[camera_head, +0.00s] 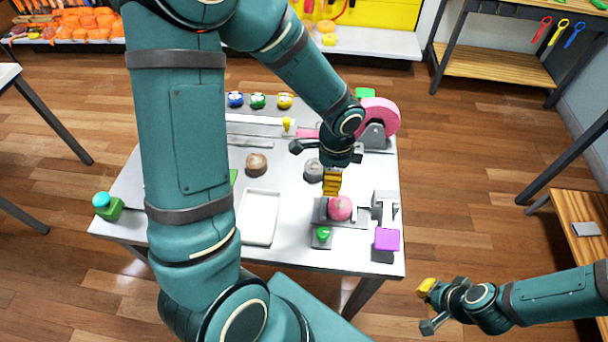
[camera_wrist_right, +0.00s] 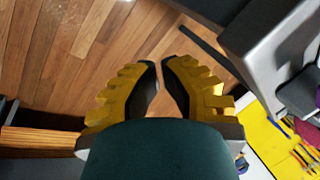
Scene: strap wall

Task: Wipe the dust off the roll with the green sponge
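A large pink roll (camera_head: 380,114) stands on a grey holder at the far right corner of the table. Dust on it is too small to tell. Another green piece (camera_head: 234,176) is mostly hidden behind my left arm.
My left arm blocks the table's left part. Floor is free around my right gripper.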

